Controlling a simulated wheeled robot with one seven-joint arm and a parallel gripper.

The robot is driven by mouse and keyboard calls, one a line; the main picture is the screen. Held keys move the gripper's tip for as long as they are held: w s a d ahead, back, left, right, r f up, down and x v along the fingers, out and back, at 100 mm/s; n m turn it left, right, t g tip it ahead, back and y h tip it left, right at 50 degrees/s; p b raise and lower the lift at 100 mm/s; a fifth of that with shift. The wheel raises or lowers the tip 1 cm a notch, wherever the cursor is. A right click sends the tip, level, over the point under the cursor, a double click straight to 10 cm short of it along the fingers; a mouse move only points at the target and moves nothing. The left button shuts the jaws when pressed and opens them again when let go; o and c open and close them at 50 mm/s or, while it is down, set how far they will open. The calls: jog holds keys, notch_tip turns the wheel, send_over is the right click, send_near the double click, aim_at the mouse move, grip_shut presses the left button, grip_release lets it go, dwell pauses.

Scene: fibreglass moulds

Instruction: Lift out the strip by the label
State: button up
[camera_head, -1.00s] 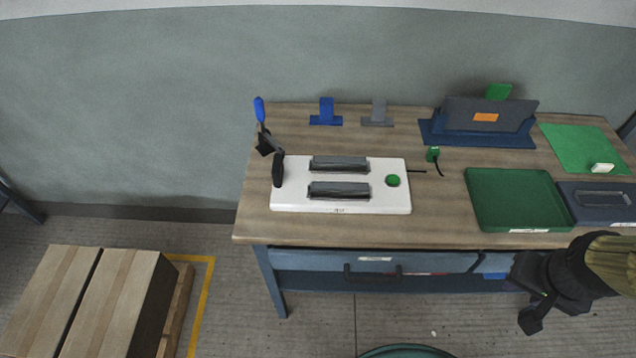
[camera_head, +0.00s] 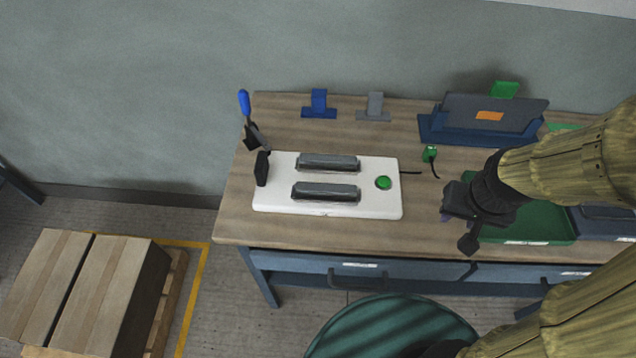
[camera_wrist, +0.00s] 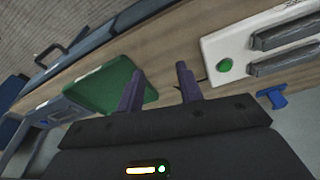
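I cannot pick out a separate strip with certainty. A white fixture (camera_head: 275,200) on the bench holds two long dark grey blocks, the rear one (camera_head: 328,162) and the front one (camera_head: 326,192), with a green button (camera_head: 383,183) at its right. A dark panel in a blue stand bears an orange label (camera_head: 489,115). My gripper (camera_wrist: 160,68) is open and empty in the wrist view, its purple fingers apart between the green tray (camera_wrist: 118,62) and the white fixture (camera_wrist: 211,48). In the head view it hangs above the green tray's left side.
The green tray (camera_head: 555,222) and a dark blue tray (camera_head: 600,238) with a label lie at the right, partly behind my arm. A blue-handled lever clamp (camera_head: 244,103) stands at the fixture's left end. Blue (camera_head: 319,104) and grey (camera_head: 376,107) brackets stand behind. Bare bench shows around them.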

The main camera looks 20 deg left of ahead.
jog(key=shift+d, duration=0.2)
jog(key=o, duration=0.3)
jog(key=shift+s, duration=0.2)
jog(key=shift+o, duration=0.3)
jog(key=shift+f, duration=0.1)
jog(key=w+a+f+m+g+y, duration=0.1)
jog(key=w+a+m+g+y, duration=0.1)
jog(key=w+a+m+y, duration=0.1)
jog(key=w+a+f+m+g+y+b, duration=0.1)
jog(key=w+a+f+m+g+y, duration=0.1)
jog(key=w+a+m+y, duration=0.2)
jog(key=w+a+f+m+g+y, duration=0.2)
jog(key=w+a+m+y, duration=0.1)
jog(key=m, duration=0.5)
jog(key=shift+w+a+y, duration=0.35)
jog(key=shift+a+y, duration=0.25)
jog(key=shift+y, duration=0.7)
jog(key=shift+w+a+r+y, duration=0.15)
jog(key=shift+w+r+y, duration=0.1)
jog(key=shift+w+y, duration=0.05)
